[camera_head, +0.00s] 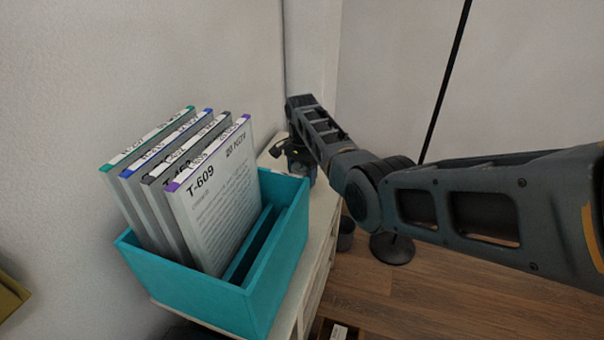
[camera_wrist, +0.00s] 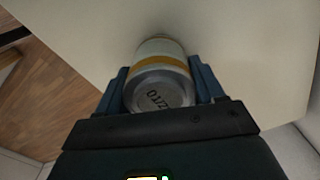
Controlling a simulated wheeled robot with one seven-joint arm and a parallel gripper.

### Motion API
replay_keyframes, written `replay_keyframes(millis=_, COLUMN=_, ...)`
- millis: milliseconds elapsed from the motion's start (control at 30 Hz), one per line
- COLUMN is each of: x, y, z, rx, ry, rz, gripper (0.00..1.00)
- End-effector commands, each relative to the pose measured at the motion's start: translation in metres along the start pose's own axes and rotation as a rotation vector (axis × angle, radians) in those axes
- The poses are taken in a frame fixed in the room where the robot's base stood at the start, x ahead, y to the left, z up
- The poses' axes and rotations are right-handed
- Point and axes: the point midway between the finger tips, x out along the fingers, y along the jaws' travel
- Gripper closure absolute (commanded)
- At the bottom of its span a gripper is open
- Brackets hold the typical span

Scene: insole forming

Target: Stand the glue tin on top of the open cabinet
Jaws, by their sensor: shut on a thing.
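The glue tin (camera_wrist: 160,75) is pale with a yellow band, and its dark-marked end faces the wrist camera. My gripper (camera_wrist: 162,84) is shut on it, one blue finger on each side. Beyond the tin lies the pale top of the cabinet (camera_wrist: 85,35); I cannot tell whether the tin touches it. In the head view my gripper (camera_head: 299,162) is at the far end of the cabinet top (camera_head: 322,200), behind the teal box. The tin is not clearly seen there.
A teal box (camera_head: 185,290) with several upright binders (camera_head: 215,195) stands on the near part of the cabinet top. A lamp base (camera_head: 392,249) with a thin pole and a dark bin (camera_head: 346,235) stand on the wooden floor. A wall runs behind.

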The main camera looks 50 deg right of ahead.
Motion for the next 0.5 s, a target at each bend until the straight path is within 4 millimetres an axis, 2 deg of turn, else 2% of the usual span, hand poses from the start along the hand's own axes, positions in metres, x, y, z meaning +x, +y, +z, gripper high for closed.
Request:
replay_keyframes(millis=67, x=0.0028, y=-0.0003, z=0.0001, rx=0.0, ry=0.0, rz=0.0, gripper=0.72)
replay_keyframes(millis=100, x=0.0027, y=0.0, z=0.0002, rx=0.0, ry=0.0, rz=0.0, gripper=0.3)
replay_keyframes(millis=333, x=0.0022, y=0.0001, z=0.0002, rx=0.0, ry=0.0, rz=0.0, gripper=0.08)
replay_keyframes(millis=500, x=0.0022, y=0.0001, z=0.0002, rx=0.0, ry=0.0, rz=0.0, gripper=0.07)
